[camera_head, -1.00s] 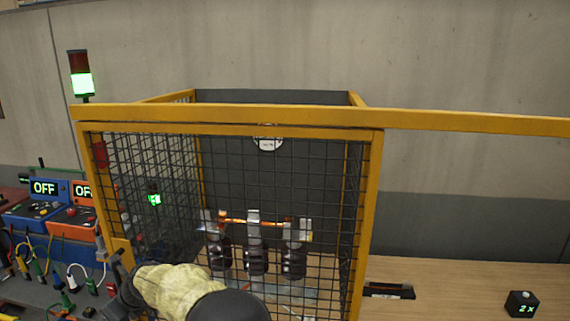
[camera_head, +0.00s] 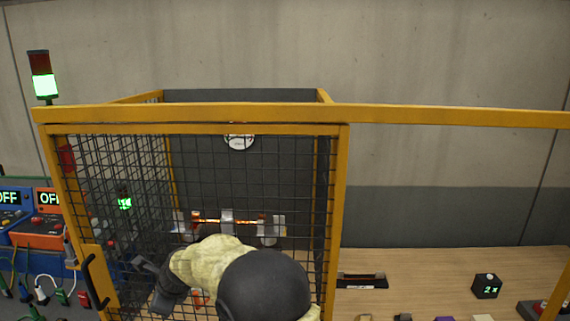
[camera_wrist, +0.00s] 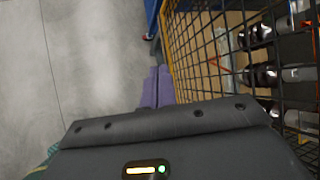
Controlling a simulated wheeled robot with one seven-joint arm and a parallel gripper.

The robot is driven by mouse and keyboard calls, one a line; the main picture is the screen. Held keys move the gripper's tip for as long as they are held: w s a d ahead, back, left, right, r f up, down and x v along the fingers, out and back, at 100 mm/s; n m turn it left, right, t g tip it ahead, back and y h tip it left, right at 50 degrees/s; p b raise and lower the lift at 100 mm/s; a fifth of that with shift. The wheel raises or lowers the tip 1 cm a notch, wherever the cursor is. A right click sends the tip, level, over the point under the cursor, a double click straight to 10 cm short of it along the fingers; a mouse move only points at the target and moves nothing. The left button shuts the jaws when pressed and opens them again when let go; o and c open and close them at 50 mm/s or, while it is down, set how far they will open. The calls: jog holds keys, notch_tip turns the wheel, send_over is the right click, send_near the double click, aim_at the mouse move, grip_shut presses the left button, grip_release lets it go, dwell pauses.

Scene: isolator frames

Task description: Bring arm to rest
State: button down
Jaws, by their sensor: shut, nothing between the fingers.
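My gripper (camera_wrist: 158,86) shows in the wrist view as two purple fingers side by side, shut with nothing between them. They are over the grey floor, just left of the yellow-framed mesh. In the head view my arm, with its cream sleeve and dark round joint, is in front of the mesh cage (camera_head: 340,200). It hides the lower part of the cage front and most of the dark insulators inside. The copper-coloured bar (camera_head: 237,222) across their clamps shows above my arm.
A black handle (camera_head: 94,282) is on the cage front at lower left. Blue and orange units (camera_head: 45,230) reading OFF stand left. A signal tower (camera_head: 42,85) glows green. The wooden bench at right holds a black tray (camera_head: 361,281) and a small "2x" box (camera_head: 487,286).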

jog(key=s+d+n+h, duration=0.1)
jog(key=d+n+h, duration=0.5)
jog(key=d, duration=2.5)
jog(key=s+d+f+n, duration=0.2)
jog(key=s+d+n, duration=0.8)
jog(key=s+d, duration=0.5)
jog(key=d+b, duration=0.1)
jog(key=d, duration=0.2)
jog(key=shift+s+d+f+n+h, duration=0.25)
jog(key=shift+d+n+h, duration=0.05)
jog(key=shift+d+h, duration=0.1)
